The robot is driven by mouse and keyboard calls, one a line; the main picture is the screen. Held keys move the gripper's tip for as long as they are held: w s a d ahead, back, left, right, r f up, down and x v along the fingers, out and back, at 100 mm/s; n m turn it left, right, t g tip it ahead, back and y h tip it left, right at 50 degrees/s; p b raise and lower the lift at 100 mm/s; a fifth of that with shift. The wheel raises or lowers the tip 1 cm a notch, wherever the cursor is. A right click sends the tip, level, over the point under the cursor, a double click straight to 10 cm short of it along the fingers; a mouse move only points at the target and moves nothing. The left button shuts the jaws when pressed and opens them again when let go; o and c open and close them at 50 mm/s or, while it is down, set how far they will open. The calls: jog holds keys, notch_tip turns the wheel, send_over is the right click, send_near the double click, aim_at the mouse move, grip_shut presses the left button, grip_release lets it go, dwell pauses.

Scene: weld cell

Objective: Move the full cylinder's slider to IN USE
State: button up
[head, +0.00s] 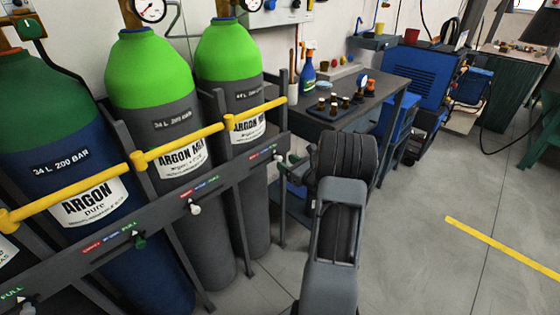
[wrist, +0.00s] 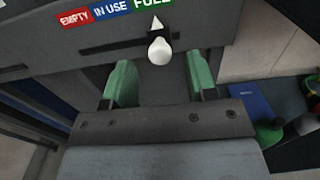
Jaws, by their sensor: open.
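The slider's white knob (wrist: 160,50) and its white pointer sit under the FULL label (wrist: 152,3) in the wrist view. The IN USE label (wrist: 110,13) is just left of it, with EMPTY further left. In the head view this slider (head: 281,157) is at the right end of the rail, below the right-hand argon mix cylinder (head: 232,95). My gripper (wrist: 161,80) is open, its green fingers on either side of and slightly below the knob. I see no contact with it. In the head view my wrist hides most of the gripper.
Yellow bars (head: 180,143) cross the cylinders above the rail (head: 230,184). A workbench (head: 385,88) stands behind my arm. The floor (head: 420,240) to the right is clear.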

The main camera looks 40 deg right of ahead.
aim_at(281, 159)
jog(key=shift+w+a, duration=0.2)
jog(key=shift+w, duration=0.85)
jog(key=shift+w+a, duration=0.2)
jog(key=shift+w, duration=0.8)
jog(key=shift+c, duration=0.2)
grip_shut()
